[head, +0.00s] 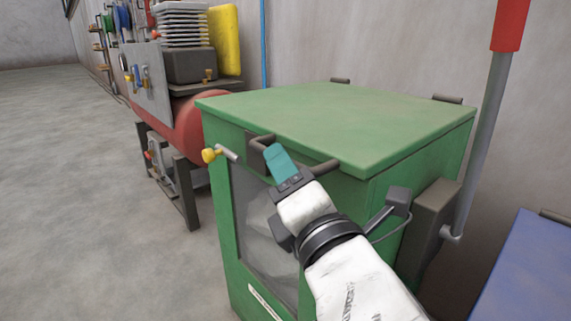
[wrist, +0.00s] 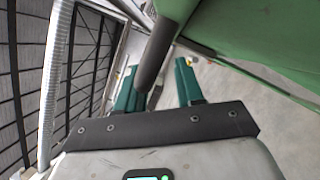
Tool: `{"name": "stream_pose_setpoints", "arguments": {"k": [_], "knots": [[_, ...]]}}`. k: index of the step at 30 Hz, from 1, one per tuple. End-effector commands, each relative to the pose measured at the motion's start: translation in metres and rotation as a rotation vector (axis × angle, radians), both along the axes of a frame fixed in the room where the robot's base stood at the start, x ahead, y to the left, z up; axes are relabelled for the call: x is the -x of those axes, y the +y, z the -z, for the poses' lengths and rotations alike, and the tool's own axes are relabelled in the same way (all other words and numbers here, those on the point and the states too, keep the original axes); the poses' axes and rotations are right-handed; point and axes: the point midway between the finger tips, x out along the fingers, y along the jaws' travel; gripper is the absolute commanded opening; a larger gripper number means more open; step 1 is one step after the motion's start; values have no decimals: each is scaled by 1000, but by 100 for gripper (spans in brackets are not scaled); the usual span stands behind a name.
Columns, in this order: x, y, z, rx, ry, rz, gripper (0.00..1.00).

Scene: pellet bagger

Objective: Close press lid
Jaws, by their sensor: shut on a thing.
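The green press lid (head: 345,120) lies flat on top of the green press box (head: 220,190), with no visible gap along its front edge. A dark bar handle (head: 325,167) runs along the lid's front edge. My gripper (head: 277,155) is at the middle of this handle, its teal fingers over it. In the wrist view, the dark handle (wrist: 156,52) passes between the two teal fingers of my gripper (wrist: 158,85), which is shut on it. My fingers hide part of the handle in the head view.
A yellow-knobbed latch (head: 210,155) sticks out at the box's front left. A lever with a red grip (head: 510,25) stands on the right side. A red tank machine (head: 190,125) is behind left. A blue surface (head: 530,270) is at right. Open floor (head: 70,200) lies left.

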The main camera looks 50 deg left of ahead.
Motion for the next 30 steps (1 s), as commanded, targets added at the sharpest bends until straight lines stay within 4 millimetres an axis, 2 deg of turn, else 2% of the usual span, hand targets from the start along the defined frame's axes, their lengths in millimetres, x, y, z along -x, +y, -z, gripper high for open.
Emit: {"name": "stream_pose_setpoints", "arguments": {"k": [1, 5, 25, 30], "knots": [[-2, 2, 9, 12, 13, 3, 28], [-2, 2, 8, 12, 10, 4, 40], [-1, 0, 2, 4, 2, 3, 40], [1, -11, 3, 3, 3, 4, 40]]}}
